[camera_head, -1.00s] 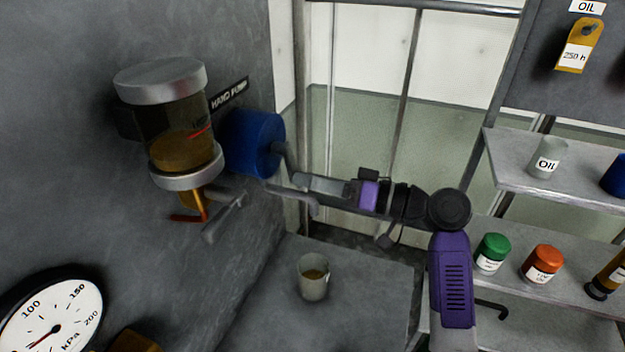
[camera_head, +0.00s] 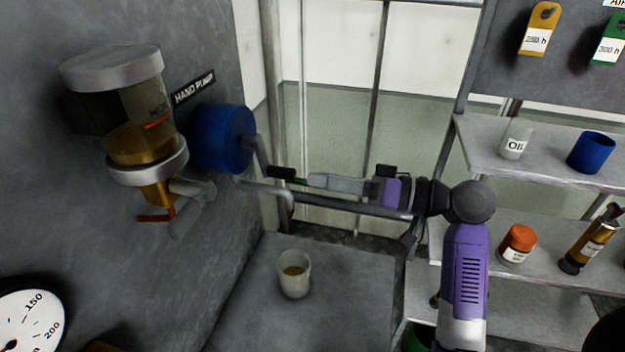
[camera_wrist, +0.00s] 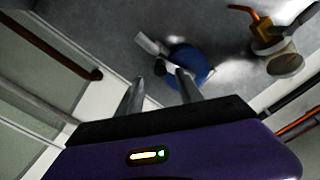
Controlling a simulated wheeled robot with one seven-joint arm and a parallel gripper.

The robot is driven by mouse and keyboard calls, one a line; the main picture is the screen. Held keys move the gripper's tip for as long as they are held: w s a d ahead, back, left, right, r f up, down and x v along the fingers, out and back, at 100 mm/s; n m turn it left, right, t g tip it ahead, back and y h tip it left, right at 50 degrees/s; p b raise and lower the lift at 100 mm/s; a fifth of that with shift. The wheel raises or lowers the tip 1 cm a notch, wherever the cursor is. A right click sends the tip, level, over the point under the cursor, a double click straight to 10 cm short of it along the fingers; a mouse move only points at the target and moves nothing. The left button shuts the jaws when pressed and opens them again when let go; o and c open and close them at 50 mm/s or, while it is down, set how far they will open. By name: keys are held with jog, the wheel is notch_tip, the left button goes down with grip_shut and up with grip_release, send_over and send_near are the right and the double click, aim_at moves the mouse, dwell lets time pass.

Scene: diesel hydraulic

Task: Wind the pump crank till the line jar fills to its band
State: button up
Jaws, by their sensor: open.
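The line jar (camera_head: 140,102) is a clear cylinder with metal caps on the left wall. Its amber oil (camera_head: 140,143) stands a little below the red band (camera_head: 158,120). The blue hand pump (camera_head: 222,138) sticks out to the jar's right. Its crank arm (camera_head: 259,157) slopes down to a dark grip (camera_head: 282,172). My gripper (camera_head: 312,181) is open just right of the grip's end. I see no contact with the grip.
A cup with amber liquid (camera_head: 294,274) stands on the grey ledge (camera_head: 340,290) below. A pipe-like bar (camera_head: 340,204) runs under my gripper. A red-handled tap (camera_head: 155,218) hangs below the jar. Shelves (camera_head: 570,180) with jars and a gauge (camera_head: 28,325) stand at the sides.

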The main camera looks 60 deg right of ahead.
jog(key=shift+c, duration=0.4)
jog(key=shift+s+d, duration=0.1)
jog(key=shift+d, duration=0.1)
jog(key=c, duration=0.4)
jog(key=shift+t+h, duration=0.3)
jog(key=shift+h, duration=0.3)
jog(key=d+r, duration=0.1)
jog(key=d, duration=0.1)
jog(key=d+r+b, duration=0.1)
jog(key=shift+s+d+r, duration=0.2)
jog(key=shift+d+r, duration=0.1)
jog(key=shift+d, duration=0.05)
grip_shut()
jog(key=d+r+y+b, duration=0.1)
jog(key=d+r, duration=0.4)
jog(key=w+a+f+g+y+p, duration=0.2)
jog(key=w+a+f+g, duration=0.1)
jog(key=w+a+f, duration=0.2)
jog(key=shift+w+a+m+g, duration=0.35)
jog(key=shift+w+a, duration=0.6)
jog(key=shift+a, duration=0.95)
